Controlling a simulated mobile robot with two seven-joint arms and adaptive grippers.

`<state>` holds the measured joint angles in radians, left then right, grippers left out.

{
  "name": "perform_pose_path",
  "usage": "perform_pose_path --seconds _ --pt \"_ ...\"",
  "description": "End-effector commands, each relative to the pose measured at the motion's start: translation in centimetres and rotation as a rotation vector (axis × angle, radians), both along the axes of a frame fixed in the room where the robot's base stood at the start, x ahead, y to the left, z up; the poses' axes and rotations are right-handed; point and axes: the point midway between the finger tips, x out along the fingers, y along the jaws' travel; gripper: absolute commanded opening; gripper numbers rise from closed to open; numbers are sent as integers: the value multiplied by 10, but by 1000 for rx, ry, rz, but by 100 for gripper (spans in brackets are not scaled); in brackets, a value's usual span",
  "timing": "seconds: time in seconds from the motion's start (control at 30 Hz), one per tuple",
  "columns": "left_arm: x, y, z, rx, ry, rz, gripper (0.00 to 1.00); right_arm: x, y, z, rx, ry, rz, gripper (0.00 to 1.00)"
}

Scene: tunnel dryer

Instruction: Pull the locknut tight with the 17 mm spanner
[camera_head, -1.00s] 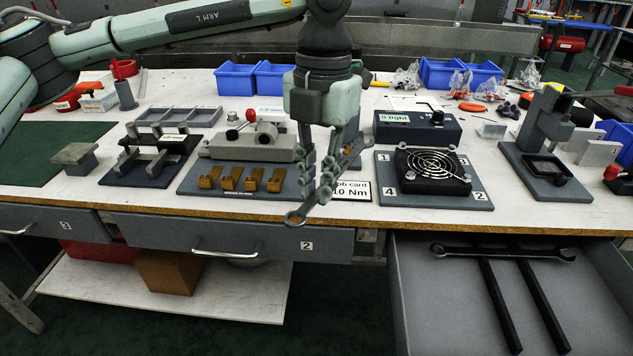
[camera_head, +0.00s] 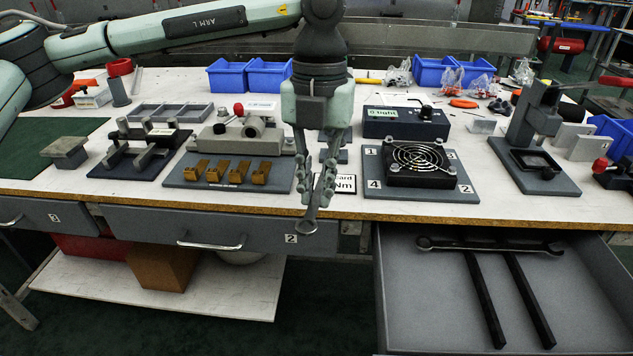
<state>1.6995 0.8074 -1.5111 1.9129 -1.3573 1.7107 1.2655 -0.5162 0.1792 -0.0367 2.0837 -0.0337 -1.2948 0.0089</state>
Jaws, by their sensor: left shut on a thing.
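My left gripper (camera_head: 318,188) points down in front of the bench, near the middle of the view. It is shut on a grey spanner (camera_head: 310,214), whose lower end hangs below the fingertips, in front of the bench edge. The rest of that spanner is mostly hidden by the fingers, and its size marking cannot be read. A second, darker spanner (camera_head: 490,246) lies across two black bars in the open drawer. I cannot make out the locknut. My right gripper is not in view.
The open drawer (camera_head: 420,310) juts out at the lower right. A clamp fixture (camera_head: 238,143) with a red knob stands left of the gripper. A fan (camera_head: 415,165) on a numbered plate and a blue box (camera_head: 405,125) stand to its right. Blue bins line the back.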

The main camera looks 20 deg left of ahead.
Motion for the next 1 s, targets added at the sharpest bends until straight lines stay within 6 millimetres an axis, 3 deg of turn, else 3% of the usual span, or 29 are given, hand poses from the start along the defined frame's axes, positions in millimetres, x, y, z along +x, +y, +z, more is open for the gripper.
perform_pose_path --seconds 0.5,1.0 --pt "8 4 -27 0 -1 1 0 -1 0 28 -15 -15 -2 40" --pt "33 14 -25 -1 -1 0 0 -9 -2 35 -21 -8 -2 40"
